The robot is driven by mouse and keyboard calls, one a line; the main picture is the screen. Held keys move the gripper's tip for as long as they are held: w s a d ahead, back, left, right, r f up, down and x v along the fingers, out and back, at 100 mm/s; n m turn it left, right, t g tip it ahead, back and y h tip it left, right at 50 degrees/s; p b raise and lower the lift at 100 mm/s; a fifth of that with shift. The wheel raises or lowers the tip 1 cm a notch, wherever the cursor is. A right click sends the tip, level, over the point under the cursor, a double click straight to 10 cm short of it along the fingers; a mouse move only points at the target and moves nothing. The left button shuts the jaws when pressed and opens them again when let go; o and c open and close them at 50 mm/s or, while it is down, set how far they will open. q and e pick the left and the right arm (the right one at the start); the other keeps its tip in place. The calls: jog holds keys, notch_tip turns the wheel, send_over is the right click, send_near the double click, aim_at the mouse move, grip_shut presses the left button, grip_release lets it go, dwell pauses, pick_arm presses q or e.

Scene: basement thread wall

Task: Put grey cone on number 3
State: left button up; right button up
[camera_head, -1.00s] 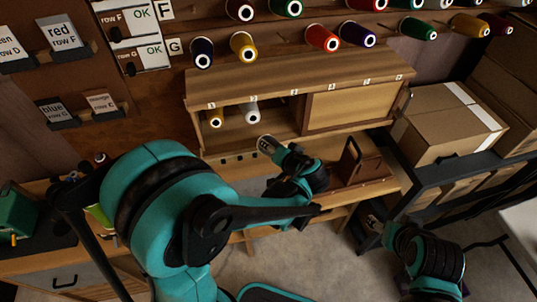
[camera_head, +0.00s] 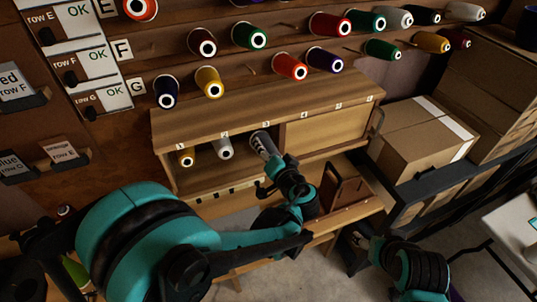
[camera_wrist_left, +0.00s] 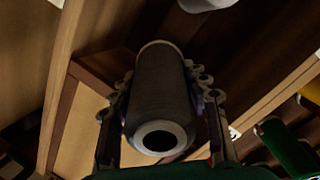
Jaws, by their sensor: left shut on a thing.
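The grey cone (camera_head: 262,144) is in my left gripper (camera_head: 272,160), tilted, at the opening of the wooden shelf box under the number 3 label (camera_head: 265,125). In the left wrist view the dark grey cone (camera_wrist_left: 162,90) sits between the two fingers (camera_wrist_left: 165,112), its pale ring end towards the camera. My left gripper is shut on it. Whether the cone touches the shelf or a peg is hidden. A gold cone (camera_head: 186,156) is under number 1 and a light grey cone (camera_head: 222,148) under number 2. My right gripper's fingers do not show.
The box's closed wooden panel (camera_head: 325,130) is just right of the held cone. Coloured cones, such as a gold one (camera_head: 209,82) and a red one (camera_head: 290,67), hang on the wall above. A brown wooden holder (camera_head: 345,185) stands right of my gripper. Cardboard boxes (camera_head: 420,135) are further right.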

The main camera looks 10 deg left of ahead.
pick_arm(q)
jog(key=shift+b+x, duration=0.95)
jog(key=shift+x, duration=4)
jog(key=shift+r, duration=0.2)
jog(key=shift+f, duration=0.25)
jog(key=o, duration=1.3)
